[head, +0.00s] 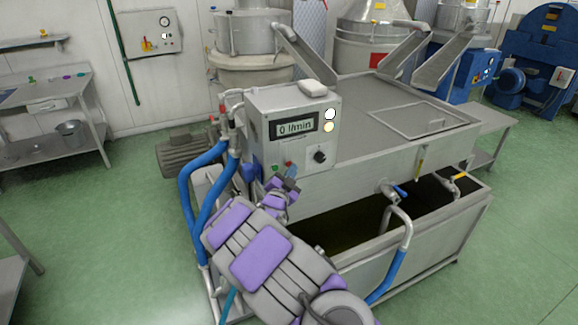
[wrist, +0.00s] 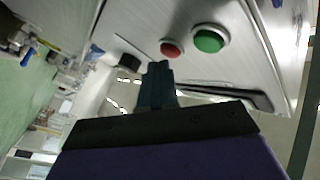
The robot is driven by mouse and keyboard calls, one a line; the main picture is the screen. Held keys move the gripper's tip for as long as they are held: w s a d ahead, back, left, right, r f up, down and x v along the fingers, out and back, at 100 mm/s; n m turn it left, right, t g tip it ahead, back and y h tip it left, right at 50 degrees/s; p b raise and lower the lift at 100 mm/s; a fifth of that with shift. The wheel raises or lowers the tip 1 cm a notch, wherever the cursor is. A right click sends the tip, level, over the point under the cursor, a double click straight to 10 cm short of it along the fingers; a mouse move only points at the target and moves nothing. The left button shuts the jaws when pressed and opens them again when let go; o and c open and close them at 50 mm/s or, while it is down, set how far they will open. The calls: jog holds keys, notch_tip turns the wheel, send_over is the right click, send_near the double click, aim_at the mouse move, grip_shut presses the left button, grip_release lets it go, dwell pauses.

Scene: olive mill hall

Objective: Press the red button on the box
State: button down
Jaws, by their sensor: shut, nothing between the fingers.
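The grey box (head: 303,150) with a "0 l/min" display stands at the front corner of the metal tank. Its red button (head: 289,164) shows small in the head view, right beside the green button (head: 275,168). In the wrist view the red button (wrist: 172,48) and the larger green button (wrist: 209,40) are clear on the panel. My gripper (head: 288,182) is just below the buttons, its fingers shut and empty. In the wrist view my gripper's tips (wrist: 157,68) end close to the red button, slightly left of it; I cannot tell whether they touch.
A black knob (head: 319,157) sits on the same panel, right of the buttons. Blue hoses (head: 187,203) run beside the box on the left. The open lower tank (head: 450,222) and a tap lie to the right. Green floor is free on the left.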

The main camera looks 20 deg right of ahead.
jog(key=shift+w, duration=0.4)
dwell(0.4)
jog(key=shift+s, duration=0.1)
jog(key=shift+s+b, duration=0.4)
jog(key=shift+s, duration=0.3)
jog(key=shift+s+b, duration=1.55)
jog(key=shift+s, duration=0.95)
jog(key=shift+d, duration=0.1)
